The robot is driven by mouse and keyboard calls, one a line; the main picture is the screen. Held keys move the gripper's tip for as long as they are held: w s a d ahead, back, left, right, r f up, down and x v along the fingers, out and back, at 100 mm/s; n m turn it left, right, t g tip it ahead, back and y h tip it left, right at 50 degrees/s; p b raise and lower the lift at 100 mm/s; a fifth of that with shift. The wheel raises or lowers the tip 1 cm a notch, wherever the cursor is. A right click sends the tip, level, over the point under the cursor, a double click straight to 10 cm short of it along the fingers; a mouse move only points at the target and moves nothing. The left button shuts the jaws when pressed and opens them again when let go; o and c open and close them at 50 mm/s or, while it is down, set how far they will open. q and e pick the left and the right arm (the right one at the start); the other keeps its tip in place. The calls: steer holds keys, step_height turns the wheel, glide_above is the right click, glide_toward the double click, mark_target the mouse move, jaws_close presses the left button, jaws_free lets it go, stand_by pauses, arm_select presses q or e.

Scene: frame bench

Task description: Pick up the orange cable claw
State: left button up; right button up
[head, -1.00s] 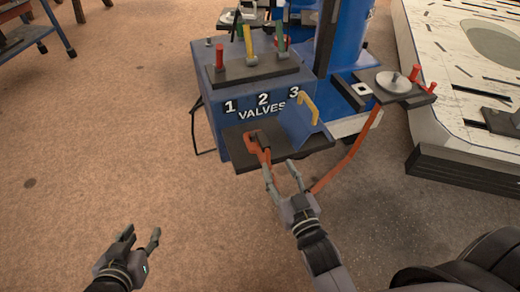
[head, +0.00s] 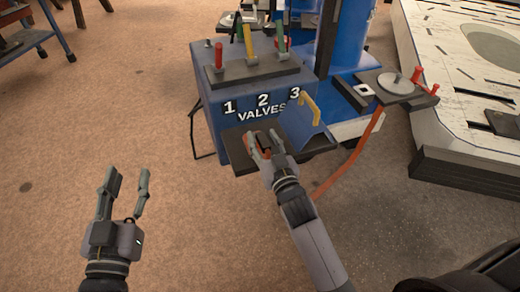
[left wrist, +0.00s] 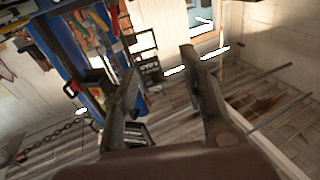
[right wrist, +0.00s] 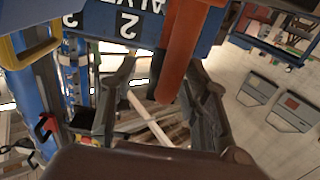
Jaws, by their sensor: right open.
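The orange cable claw (head: 263,141) lies on the dark shelf (head: 236,152) at the front of the blue valve box. In the right wrist view its orange handle (right wrist: 183,45) reaches down between the fingers. My right gripper (head: 265,138) is open, with its fingers on either side of the claw, which partly hides it in the head view. In the right wrist view a gap shows between the handle and the left finger. My left gripper (head: 128,178) is open and empty, over the floor well left of the box.
The blue valve box (head: 215,110) carries red, yellow and green levers on top. A blue holder with a yellow handle (head: 309,107) stands right of the claw.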

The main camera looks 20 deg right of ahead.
arm_select(q)
steer(key=shift+s+d+r+t+h+b, duration=0.1)
steer(key=shift+s+r+t+h+b, duration=0.1)
steer(key=shift+r+t, duration=0.65)
steer(key=shift+s+d+r+t+h+b, duration=0.15)
steer(key=shift+r+t, duration=0.3)
steer(key=shift+r, duration=0.75)
arm_select(e)
steer(key=shift+w+a, duration=0.1)
steer(key=shift+w, duration=1.3)
steer(key=shift+c, duration=0.6)
jaws_close()
